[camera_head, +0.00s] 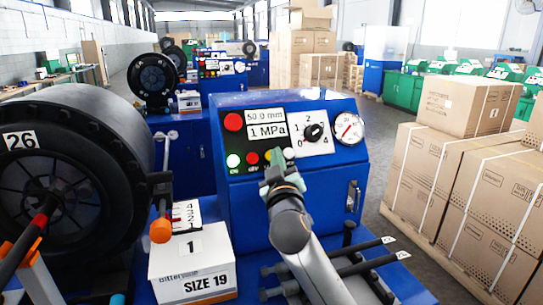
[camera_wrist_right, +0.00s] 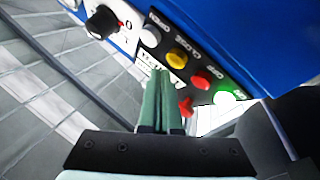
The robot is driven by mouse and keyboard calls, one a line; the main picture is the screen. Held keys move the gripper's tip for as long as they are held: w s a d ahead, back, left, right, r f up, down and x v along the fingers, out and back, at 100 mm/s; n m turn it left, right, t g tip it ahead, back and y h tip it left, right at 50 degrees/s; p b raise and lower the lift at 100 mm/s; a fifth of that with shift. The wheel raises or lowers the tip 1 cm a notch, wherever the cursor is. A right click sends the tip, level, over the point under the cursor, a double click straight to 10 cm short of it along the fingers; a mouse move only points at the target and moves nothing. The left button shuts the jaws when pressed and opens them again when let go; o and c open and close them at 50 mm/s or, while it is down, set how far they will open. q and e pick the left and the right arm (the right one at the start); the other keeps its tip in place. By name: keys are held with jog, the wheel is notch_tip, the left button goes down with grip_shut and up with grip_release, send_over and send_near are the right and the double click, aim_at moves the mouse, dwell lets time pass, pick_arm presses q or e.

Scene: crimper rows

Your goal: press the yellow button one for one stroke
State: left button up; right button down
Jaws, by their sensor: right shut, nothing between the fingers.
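The yellow button (camera_wrist_right: 177,57) sits in a row on the blue machine's panel, between a white button (camera_wrist_right: 150,36) and a red button (camera_wrist_right: 200,79). In the head view the gripper partly covers it. My right gripper (camera_wrist_right: 161,73) is shut and empty, its green fingers pointing at the panel. In the wrist view the fingertips lie just below the yellow button; I cannot tell whether they touch the panel. In the head view my right gripper (camera_head: 274,167) is in front of the button row. My left gripper is not in view.
The panel (camera_head: 291,178) also carries a larger red button (camera_head: 233,121), a display (camera_head: 266,124), a black knob (camera_head: 314,132) and a gauge (camera_head: 348,128). A SIZE 19 box (camera_head: 192,264) stands in front at left. A large black wheel (camera_head: 72,175) is further left; cartons (camera_head: 465,195) stand right.

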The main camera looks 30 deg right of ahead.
jog(key=shift+f, duration=0.1)
dwell(0.6)
jog(key=shift+w+d+f, duration=0.1)
jog(key=shift+w+f, duration=0.05)
jog(key=shift+w, duration=0.2)
jog(key=shift+w+d+f+b, duration=0.1)
jog(key=shift+w+f+b, duration=0.15)
jog(key=shift+w+b, duration=0.15)
dwell(0.6)
jog(key=shift+s+r, duration=0.1)
jog(key=shift+s+a+r+p, duration=0.2)
jog(key=shift+s+r+p, duration=0.15)
jog(key=shift+s+p, duration=0.3)
jog(key=shift+r, duration=0.1)
jog(key=s+r+p, duration=0.1)
jog(key=s+p, duration=0.1)
jog(key=s+a+r+p, duration=0.1)
jog(key=s, duration=0.1)
jog(key=shift+r, duration=0.3)
